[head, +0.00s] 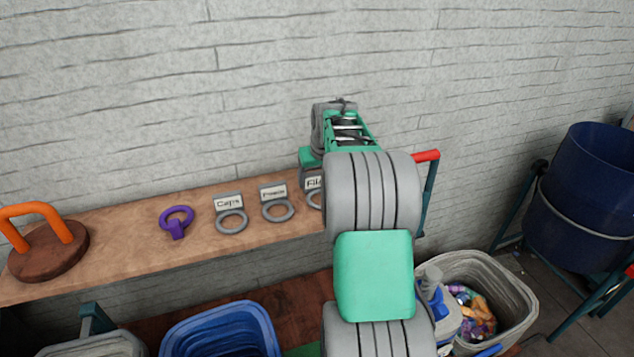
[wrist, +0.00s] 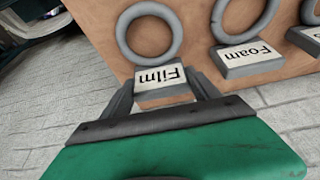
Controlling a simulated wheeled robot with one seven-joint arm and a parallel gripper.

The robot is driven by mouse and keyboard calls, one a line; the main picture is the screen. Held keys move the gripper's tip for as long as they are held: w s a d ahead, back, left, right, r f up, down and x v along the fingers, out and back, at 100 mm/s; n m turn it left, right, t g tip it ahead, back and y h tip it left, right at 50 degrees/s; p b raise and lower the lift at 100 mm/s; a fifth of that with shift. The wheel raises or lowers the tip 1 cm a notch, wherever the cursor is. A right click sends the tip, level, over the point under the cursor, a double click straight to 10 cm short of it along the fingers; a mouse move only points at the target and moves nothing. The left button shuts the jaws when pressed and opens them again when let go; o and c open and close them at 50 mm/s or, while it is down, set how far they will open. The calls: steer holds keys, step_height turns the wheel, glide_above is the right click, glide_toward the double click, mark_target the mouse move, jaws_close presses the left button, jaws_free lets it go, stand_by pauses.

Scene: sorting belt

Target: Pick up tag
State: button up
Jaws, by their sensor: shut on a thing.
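The Film tag (wrist: 160,76) is a grey ring with a white label plate. In the wrist view its plate sits between the two fingers of my gripper (wrist: 163,92), which is shut on it. The tag's ring (wrist: 150,34) lies beyond the fingers, over the wooden shelf. In the head view part of the Film tag (head: 314,183) shows at the left of my arm, which hides the rest of it and the fingers. The Foam tag (wrist: 246,52) is beside it in the wrist view, and also in the head view (head: 277,203). The Caps tag (head: 231,214) is farther left.
A purple ring (head: 177,220) and an orange handle on a round wooden base (head: 46,245) stand on the shelf (head: 125,222). A brick wall is behind. Below are a blue bin (head: 222,325) and a grey bin (head: 510,290) with colourful contents. A dark blue drum (head: 592,190) is at right.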

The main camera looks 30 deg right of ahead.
step_height(320, 180, up, 3)
steer(key=shift+s+f+b, duration=0.1)
steer(key=shift+b, duration=0.2)
steer(key=s+a+r+b, duration=0.3)
steer(key=s+a+r, duration=0.2)
steer(key=s+r, duration=0.65)
steer(key=s+d+f+m+g+h+p, duration=0.15)
steer(key=s+d+f+m+g, duration=0.35)
steer(key=s+d+m, duration=0.7)
steer(key=s+d+f+m+g+h+p, duration=0.1)
steer(key=s+d+f+m+g+p, duration=0.15)
steer(key=s+d+f+m, duration=0.95)
steer(key=shift+n+t, duration=0.25)
steer(key=shift+n, duration=0.65)
steer(key=shift+s+a+f+b, duration=0.45)
steer(key=shift+f+b, duration=1.7)
steer(key=shift+b, duration=0.05)
steer(key=shift+s+a+f+b, duration=0.45)
steer(key=shift+a+f+b, duration=0.05)
steer(key=shift+f+b, duration=1.65)
steer(key=shift+s+a+f+b, duration=0.45)
steer(key=shift+f+b, duration=1.7)
steer(key=shift+b, duration=0.05)
